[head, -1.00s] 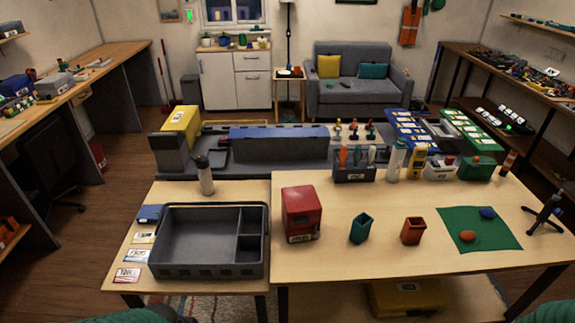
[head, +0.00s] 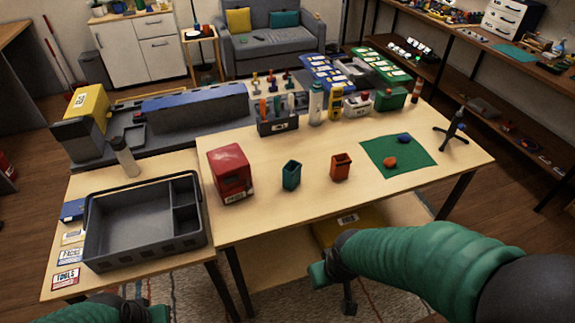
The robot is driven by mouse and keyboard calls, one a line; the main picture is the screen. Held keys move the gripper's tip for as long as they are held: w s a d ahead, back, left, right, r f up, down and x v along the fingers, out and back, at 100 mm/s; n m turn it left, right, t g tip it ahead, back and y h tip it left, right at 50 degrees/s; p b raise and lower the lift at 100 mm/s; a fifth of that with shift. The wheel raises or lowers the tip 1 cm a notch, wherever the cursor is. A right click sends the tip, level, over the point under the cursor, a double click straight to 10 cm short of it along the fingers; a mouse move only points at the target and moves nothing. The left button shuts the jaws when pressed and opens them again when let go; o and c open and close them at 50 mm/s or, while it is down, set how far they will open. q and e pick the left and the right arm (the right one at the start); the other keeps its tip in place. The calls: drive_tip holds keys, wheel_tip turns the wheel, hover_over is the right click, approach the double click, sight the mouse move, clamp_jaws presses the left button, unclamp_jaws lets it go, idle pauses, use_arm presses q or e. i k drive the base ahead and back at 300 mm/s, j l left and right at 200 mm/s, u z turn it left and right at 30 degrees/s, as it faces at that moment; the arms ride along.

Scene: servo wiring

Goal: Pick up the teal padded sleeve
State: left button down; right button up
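The teal padded sleeve (head: 291,176) stands upright on the wooden table, an open-topped teal holder between the red box and the orange sleeve. My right arm comes in from the right in a green cover. Its gripper (head: 334,286) is low in front of the table's front edge, apart from the sleeve. My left gripper (head: 135,312) is at the bottom left edge, partly cut off, in front of the grey tray. I see nothing held in either gripper, but their finger opening is unclear.
An orange sleeve (head: 340,166) stands right of the teal one, and a red box (head: 230,172) left of it. A green mat (head: 408,170) holds an orange and a blue item. A small tripod (head: 452,130) stands at right. Table front is clear.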

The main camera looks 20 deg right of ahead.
sight(290, 181)
drive_tip(key=i+l+u, duration=0.3)
drive_tip(key=i+l, duration=0.2)
drive_tip(key=l, duration=0.25)
drive_tip(key=i+l+u, duration=0.15)
drive_tip(key=l, duration=0.25)
drive_tip(key=i+l+u, duration=0.15)
drive_tip(key=i+l, duration=0.15)
drive_tip(key=l, duration=0.15)
